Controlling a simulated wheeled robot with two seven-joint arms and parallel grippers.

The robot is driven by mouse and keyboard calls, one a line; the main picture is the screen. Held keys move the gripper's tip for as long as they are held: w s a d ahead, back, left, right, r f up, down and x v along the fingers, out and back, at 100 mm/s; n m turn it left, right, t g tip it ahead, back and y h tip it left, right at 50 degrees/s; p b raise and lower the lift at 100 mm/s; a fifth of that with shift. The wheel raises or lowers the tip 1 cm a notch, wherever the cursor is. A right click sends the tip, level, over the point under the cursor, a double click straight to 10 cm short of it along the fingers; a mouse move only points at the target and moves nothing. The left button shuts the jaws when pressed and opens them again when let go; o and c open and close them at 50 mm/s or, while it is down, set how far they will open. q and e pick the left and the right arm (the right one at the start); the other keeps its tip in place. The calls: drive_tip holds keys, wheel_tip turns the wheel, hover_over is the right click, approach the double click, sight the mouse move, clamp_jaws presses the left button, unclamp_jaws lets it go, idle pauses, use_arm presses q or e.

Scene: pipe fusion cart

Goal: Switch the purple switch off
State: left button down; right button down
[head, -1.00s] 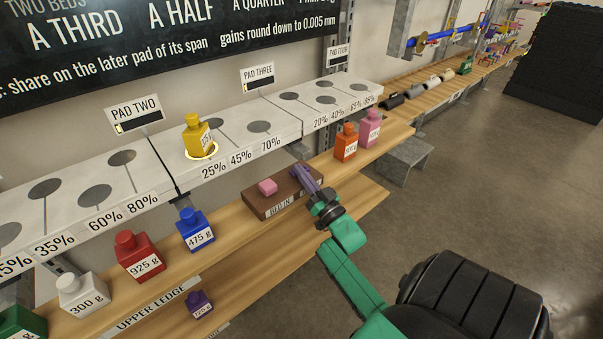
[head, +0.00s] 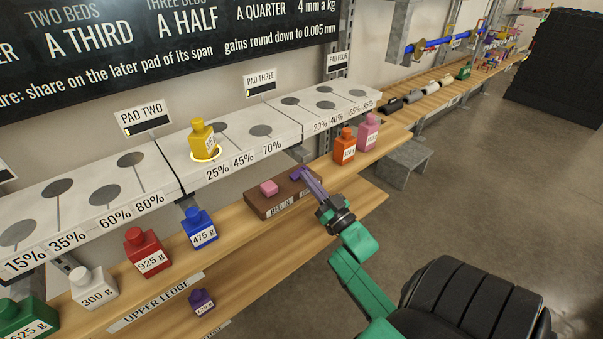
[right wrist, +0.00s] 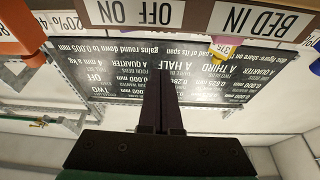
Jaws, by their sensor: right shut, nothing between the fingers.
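The purple switch (head: 295,174) is a small block on top of a brown box (head: 261,207), at its right end beside the ON/OFF label. A pink button (head: 268,187) sits to its left above the BED IN label. My right gripper (head: 306,172) is shut and empty, its fingers at the switch's right side in the head view. I cannot tell whether they touch it. In the right wrist view the shut fingers (right wrist: 158,72) point towards the box front (right wrist: 190,14), which appears upside down. The switch is not visible there, and its position is unclear. My left gripper is not in view.
The box stands on a wooden ledge (head: 120,286). Orange (head: 345,145) and pink (head: 367,132) weights stand right of it, blue (head: 199,228) and red (head: 146,251) ones left. A yellow weight (head: 203,140) stands on the white pad shelf (head: 222,182) above. Open floor lies at the right.

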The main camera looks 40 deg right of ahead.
drive_tip(key=v, duration=0.5)
drive_tip(key=shift+d+f+b, duration=0.2)
drive_tip(key=shift+d+b, duration=0.1)
drive_tip(key=shift+d, duration=0.05)
